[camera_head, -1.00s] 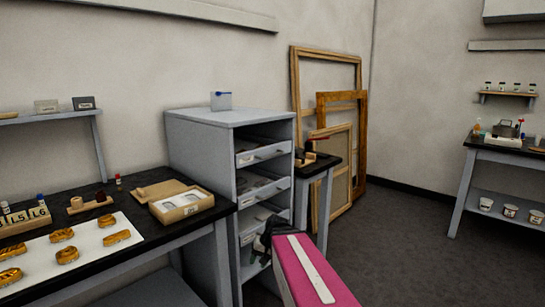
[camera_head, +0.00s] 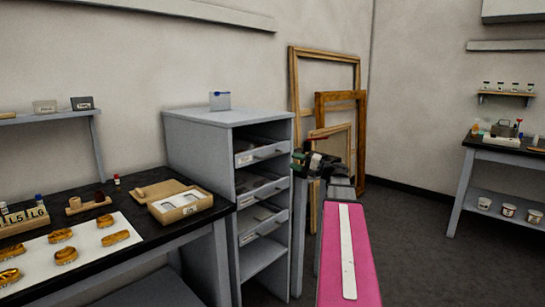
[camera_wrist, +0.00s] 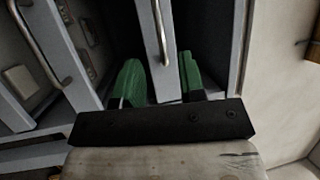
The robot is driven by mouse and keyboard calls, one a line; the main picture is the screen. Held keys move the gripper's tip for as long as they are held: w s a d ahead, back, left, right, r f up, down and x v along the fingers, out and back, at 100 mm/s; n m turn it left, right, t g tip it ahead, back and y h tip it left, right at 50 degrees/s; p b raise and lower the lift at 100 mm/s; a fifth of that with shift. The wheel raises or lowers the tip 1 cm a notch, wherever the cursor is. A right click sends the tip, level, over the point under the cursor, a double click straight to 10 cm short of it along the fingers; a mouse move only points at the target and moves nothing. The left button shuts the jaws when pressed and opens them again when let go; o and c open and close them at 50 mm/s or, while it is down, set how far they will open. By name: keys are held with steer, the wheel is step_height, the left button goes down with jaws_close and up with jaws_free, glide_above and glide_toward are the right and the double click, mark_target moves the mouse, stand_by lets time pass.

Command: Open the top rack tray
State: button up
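The grey rack (camera_head: 190,165) stands against the wall with three drawer-like trays. The top rack tray (camera_head: 247,159) has a bar handle on its front and looks slightly out. My gripper (camera_head: 303,162) is just to the right of that tray, at about its height. In the wrist view the two green fingers (camera_wrist: 160,78) are spread apart with nothing gripped. A tray front with its metal handle (camera_wrist: 161,32) lies ahead, between the lines of the fingers; it appears to be the top one. I cannot tell whether a finger touches it.
The lower trays (camera_head: 263,188) also sit slightly out below. A black-topped workbench (camera_head: 135,232) with gilt pieces and an open box (camera_head: 180,206) stands left. Wooden frames (camera_head: 356,125) lean on the wall behind my gripper. The floor (camera_head: 415,235) to the right is clear.

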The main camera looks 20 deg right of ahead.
mark_target(273, 155)
steer(key=x, duration=1)
steer(key=shift+w+a, duration=0.15)
steer(key=shift+c, duration=0.3)
jaws_close()
